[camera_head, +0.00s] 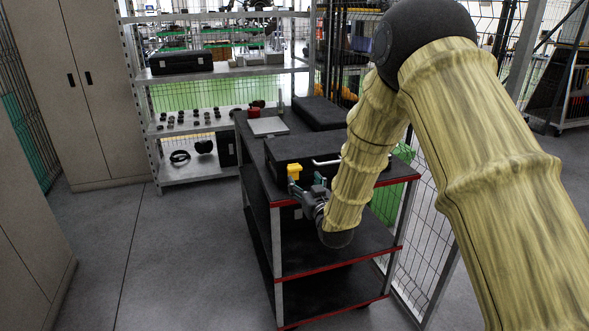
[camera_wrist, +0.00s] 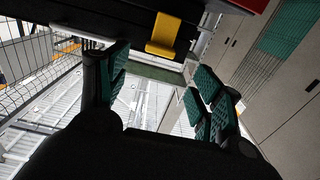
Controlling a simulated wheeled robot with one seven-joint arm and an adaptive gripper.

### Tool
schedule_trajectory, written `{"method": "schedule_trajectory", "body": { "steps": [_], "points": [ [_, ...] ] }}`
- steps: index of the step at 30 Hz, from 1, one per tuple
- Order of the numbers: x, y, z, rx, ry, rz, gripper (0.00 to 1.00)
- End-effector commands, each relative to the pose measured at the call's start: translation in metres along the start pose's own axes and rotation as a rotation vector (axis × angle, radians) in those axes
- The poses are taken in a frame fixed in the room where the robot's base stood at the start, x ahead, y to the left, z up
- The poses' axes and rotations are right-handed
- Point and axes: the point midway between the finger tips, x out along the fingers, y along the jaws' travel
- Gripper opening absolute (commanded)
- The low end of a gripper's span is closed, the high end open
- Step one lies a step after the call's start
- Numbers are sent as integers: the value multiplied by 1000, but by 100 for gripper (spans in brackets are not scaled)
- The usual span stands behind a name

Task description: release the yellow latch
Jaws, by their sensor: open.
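The yellow latch (camera_head: 294,172) sits on the front of a black case (camera_head: 287,148) on top of a dark cart. In the wrist view the yellow latch (camera_wrist: 163,35) hangs on the dark case face at the upper middle, beyond the fingers. My gripper (camera_head: 307,187) is just in front of the case and slightly right of the latch. In the wrist view my gripper (camera_wrist: 160,85) has its two green-padded fingers spread wide with nothing between them. The fingers appear apart from the latch. A light handle (camera_head: 326,161) is on the case, right of the latch.
The cart (camera_head: 345,192) has red-edged shelves. A flat light device (camera_head: 268,126) and another black case (camera_head: 318,113) lie farther back on it. A metal shelf rack (camera_head: 225,69) stands behind. A wire fence (camera_head: 428,240) is close on the right. The floor at left is clear.

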Motion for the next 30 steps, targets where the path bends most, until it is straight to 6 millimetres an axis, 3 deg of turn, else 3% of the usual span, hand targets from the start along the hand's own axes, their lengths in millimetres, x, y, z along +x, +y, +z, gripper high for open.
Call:
{"method": "schedule_trajectory", "body": {
  "steps": [18, 30],
  "points": [
    [87, 1, 0, 1, -1, 1, 66],
    [103, 1, 1, 1, -3, 1, 66]
  ]
}}
